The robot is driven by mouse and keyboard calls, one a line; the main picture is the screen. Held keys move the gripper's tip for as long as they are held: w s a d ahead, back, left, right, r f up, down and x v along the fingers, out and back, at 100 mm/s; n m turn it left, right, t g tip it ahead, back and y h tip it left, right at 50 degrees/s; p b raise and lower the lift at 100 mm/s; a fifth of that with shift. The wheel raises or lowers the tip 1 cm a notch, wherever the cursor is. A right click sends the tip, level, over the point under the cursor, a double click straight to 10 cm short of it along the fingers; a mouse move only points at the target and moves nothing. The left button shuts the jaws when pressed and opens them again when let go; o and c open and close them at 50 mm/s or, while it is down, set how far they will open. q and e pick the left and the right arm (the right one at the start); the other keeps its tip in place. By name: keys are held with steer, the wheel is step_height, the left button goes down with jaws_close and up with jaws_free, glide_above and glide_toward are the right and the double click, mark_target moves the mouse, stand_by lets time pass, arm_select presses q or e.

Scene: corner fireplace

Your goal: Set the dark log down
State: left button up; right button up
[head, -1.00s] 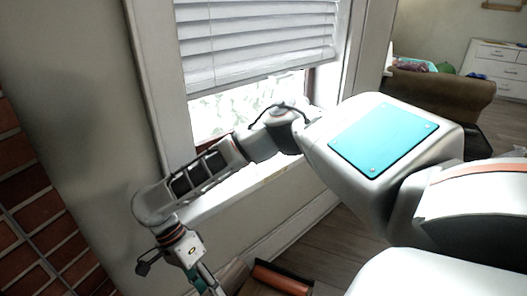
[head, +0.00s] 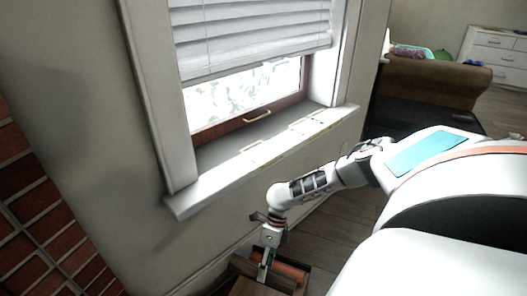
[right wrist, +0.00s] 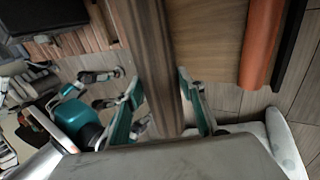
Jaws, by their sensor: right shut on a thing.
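My right gripper (head: 264,272) is low near the floor below the window, at the left side of a dark-edged wooden holder (head: 303,284). In the right wrist view, the right gripper (right wrist: 160,100) has its two teal-lined fingers on either side of the dark log (right wrist: 150,40) and is shut on it. The log is a long brown wooden piece running up the picture beside a flat brown wood surface. I cannot tell whether it touches that surface. The log's lower end is hidden behind the gripper. My left gripper does not show in the head view.
An orange-red cylinder (head: 291,271) lies in the holder; it also shows in the right wrist view (right wrist: 262,45). The window sill (head: 270,150) and wall stand close behind. A brick surround (head: 30,205) is at left. Wood floor (head: 335,232) is clear to the right.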

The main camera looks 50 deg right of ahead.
step_height(320, 180, down, 16)
steer(key=b, duration=0.8)
steer(key=shift+d, duration=0.1)
steer(key=f, duration=0.1)
steer(key=f+b, duration=0.2)
steer(key=f, duration=0.1)
steer(key=shift+s, duration=0.25)
steer(key=shift+w+f, duration=0.1)
steer(key=shift+f, duration=0.15)
steer(key=shift+w+r, duration=0.2)
steer(key=shift+r, duration=0.05)
steer(key=shift+f, duration=0.15)
steer(key=o, duration=1.5)
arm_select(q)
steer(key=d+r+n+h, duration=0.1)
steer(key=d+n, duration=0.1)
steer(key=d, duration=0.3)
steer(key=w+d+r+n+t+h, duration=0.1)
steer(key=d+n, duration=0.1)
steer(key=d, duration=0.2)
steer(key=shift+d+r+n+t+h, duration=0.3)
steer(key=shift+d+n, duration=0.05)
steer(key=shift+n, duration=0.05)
